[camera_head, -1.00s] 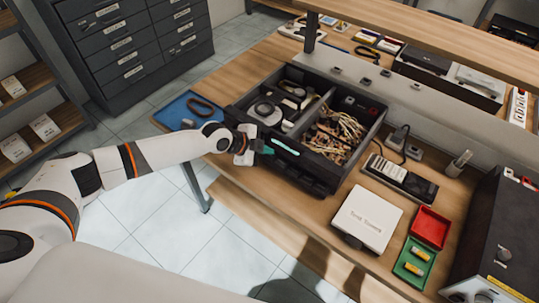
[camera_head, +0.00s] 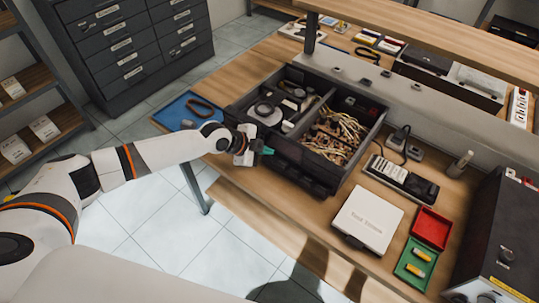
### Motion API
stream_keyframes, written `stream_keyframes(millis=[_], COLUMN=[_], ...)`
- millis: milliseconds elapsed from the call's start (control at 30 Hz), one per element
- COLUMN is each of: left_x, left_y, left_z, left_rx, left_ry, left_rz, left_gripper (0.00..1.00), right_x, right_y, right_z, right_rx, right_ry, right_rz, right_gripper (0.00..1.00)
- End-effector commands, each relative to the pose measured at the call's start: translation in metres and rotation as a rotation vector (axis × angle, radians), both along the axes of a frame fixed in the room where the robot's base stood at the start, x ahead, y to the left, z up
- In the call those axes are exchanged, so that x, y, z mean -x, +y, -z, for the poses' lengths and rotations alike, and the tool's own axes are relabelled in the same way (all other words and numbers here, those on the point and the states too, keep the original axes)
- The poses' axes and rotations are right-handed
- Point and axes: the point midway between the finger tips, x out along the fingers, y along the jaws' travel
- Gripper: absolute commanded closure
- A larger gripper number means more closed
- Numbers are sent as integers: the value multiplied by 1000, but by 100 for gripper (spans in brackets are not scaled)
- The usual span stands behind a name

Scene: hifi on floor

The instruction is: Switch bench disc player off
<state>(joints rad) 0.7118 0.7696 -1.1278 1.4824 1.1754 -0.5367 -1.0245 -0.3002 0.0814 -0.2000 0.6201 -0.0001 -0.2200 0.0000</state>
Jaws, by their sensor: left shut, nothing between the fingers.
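The black unit on the bench, which I take to be the disc player (camera_head: 305,172), has a dark front facing the near edge. No lit strip shows on that front. An open black box (camera_head: 383,122) with two compartments sits over it; I cannot tell exactly where the two meet. My left gripper (camera_head: 267,151) is shut and empty, its teal fingertips at the left part of the dark front. I cannot tell whether they touch it. The button there is too small or hidden to make out. My right gripper is not in view.
Wires (camera_head: 334,134) fill the box's right compartment. A white case (camera_head: 367,219), a red tray (camera_head: 432,228), a green tray (camera_head: 405,258) with yellow cells and a dark handheld device (camera_head: 420,188) lie to the right. A blue mat (camera_head: 172,112) lies left. A shelf (camera_head: 430,42) overhangs behind.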

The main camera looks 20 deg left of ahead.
Motion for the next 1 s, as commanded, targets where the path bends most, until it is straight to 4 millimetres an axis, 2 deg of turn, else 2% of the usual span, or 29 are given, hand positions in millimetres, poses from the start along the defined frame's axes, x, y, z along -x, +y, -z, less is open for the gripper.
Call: stream_keyframes(millis=[267,767,1000], left_x=[0,0,0], left_y=[0,0,0], left_z=[-8,-58,-60], left_rx=[1,1,1], left_ry=[-1,-1,-1], left_rz=[0,0,0], left_gripper=[100,100,100], right_x=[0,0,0], right_y=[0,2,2], right_z=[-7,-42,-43], right_rx=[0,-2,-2], right_ry=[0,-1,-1], right_rz=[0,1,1], right_gripper=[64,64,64])
